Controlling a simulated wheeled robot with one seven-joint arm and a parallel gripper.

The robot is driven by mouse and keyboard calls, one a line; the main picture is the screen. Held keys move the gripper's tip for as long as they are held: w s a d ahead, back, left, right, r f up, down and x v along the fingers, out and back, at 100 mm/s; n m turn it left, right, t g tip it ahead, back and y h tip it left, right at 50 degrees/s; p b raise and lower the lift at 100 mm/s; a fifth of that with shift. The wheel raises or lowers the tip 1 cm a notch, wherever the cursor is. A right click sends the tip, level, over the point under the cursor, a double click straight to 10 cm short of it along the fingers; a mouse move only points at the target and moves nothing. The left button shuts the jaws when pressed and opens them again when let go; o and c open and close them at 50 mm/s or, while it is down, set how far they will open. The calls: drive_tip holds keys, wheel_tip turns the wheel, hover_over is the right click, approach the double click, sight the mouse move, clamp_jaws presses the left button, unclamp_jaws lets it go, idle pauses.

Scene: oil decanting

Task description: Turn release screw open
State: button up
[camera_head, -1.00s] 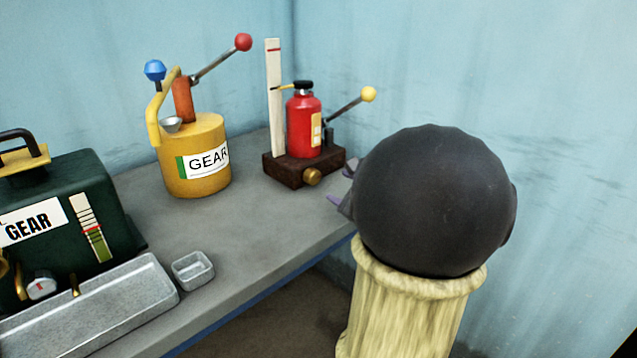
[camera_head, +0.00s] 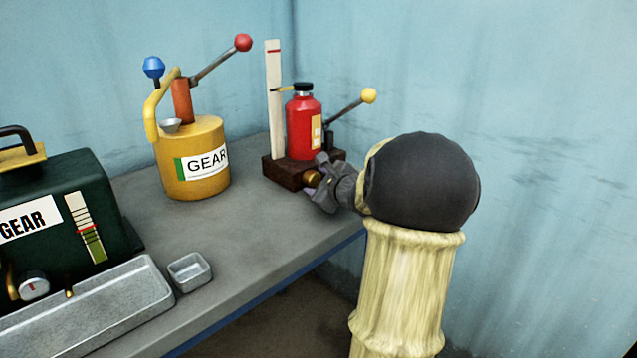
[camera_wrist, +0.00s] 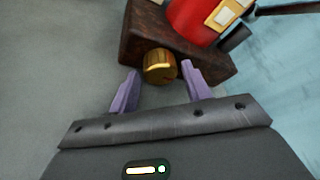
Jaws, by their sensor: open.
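The release screw (camera_head: 312,178) is a round brass knob on the front of the dark red-brown base (camera_head: 284,172) under the red bottle jack (camera_head: 303,128). The screw also shows in the wrist view (camera_wrist: 159,66), just beyond and between the two purple fingertips. My gripper (camera_head: 318,181) is open at the screw, with one finger on each side of it. In the wrist view my gripper (camera_wrist: 160,84) shows gaps beside the knob, and I see no clear grip on it. The head view partly hides the screw behind the fingers.
A yellow GEAR can (camera_head: 195,160) with a red-knobbed lever stands left of the jack. A yellow-knobbed lever (camera_head: 350,108) rises right of the bottle, and a white gauge strip (camera_head: 274,95) stands behind. A small tray (camera_head: 189,272) and the green GEAR box (camera_head: 60,200) are further left.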

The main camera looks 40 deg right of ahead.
drive_tip(key=c, duration=0.7)
drive_tip(key=shift+r+m+p, duration=0.25)
drive_tip(key=shift+m+p, duration=0.15)
drive_tip(key=shift+p, duration=0.7)
drive_tip(key=shift+d+m+g+y+p, duration=0.1)
drive_tip(key=shift+m+g+y+p, duration=0.25)
drive_tip(key=shift+p, duration=0.65)
drive_tip(key=m+y+p, duration=0.1)
drive_tip(key=p, duration=0.1)
drive_tip(key=shift+d+p, duration=0.1)
drive_tip(key=shift+p, duration=0.25)
drive_tip(key=shift+f+m+y+p, duration=0.15)
drive_tip(key=shift+m+y+p, duration=0.1)
drive_tip(key=shift+m+p, duration=0.1)
